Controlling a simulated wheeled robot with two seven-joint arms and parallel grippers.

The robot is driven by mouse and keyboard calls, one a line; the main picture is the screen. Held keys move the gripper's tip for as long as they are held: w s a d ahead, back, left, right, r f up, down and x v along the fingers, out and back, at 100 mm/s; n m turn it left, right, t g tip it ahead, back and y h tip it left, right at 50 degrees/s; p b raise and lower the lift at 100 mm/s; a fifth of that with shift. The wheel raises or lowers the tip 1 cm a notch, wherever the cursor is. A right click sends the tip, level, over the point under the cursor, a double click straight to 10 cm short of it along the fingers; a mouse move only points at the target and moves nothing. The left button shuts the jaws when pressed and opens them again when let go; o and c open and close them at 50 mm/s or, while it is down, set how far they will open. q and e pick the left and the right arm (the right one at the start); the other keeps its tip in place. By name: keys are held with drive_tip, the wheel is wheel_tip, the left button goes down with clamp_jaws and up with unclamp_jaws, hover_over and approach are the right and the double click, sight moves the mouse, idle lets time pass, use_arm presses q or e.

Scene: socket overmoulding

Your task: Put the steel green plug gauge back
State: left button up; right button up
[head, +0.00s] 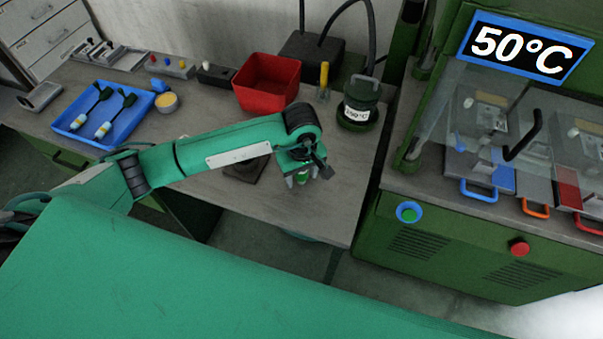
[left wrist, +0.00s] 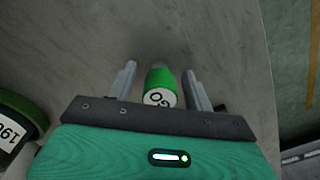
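The green plug gauge (left wrist: 160,86) shows in the left wrist view as a green cylinder with a pale end face marked "GO". A short grey steel part shows beyond it. My left gripper (left wrist: 162,88) has one finger on each side of it, with a visible gap on both sides, so it is open around the gauge. In the head view the left gripper (head: 303,180) is low over the front right part of the bench (head: 325,215), and a bit of the green gauge (head: 303,177) shows between the fingers. I cannot tell whether the gauge touches the bench. My right gripper is out of view.
A dark block (head: 245,170) lies partly under my left arm. A rack with coloured knobs (head: 170,66), a dark block with a white knob (head: 214,73), a red bin (head: 266,83), a green pot (head: 358,105) and a blue tray (head: 100,117) stand behind. The green press (head: 450,240) is right.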

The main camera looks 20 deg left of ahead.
use_arm(q)
drive_tip(key=shift+r, duration=0.15)
drive_tip(key=shift+w+r, duration=0.1)
drive_tip(key=shift+r, duration=0.15)
wheel_tip(320, 180, up, 5)
drive_tip(key=shift+b, duration=0.65)
wheel_tip(320, 180, up, 5)
drive_tip(key=shift+r+b, duration=0.2)
drive_tip(key=shift+b, duration=0.35)
drive_tip(key=shift+r, duration=0.5)
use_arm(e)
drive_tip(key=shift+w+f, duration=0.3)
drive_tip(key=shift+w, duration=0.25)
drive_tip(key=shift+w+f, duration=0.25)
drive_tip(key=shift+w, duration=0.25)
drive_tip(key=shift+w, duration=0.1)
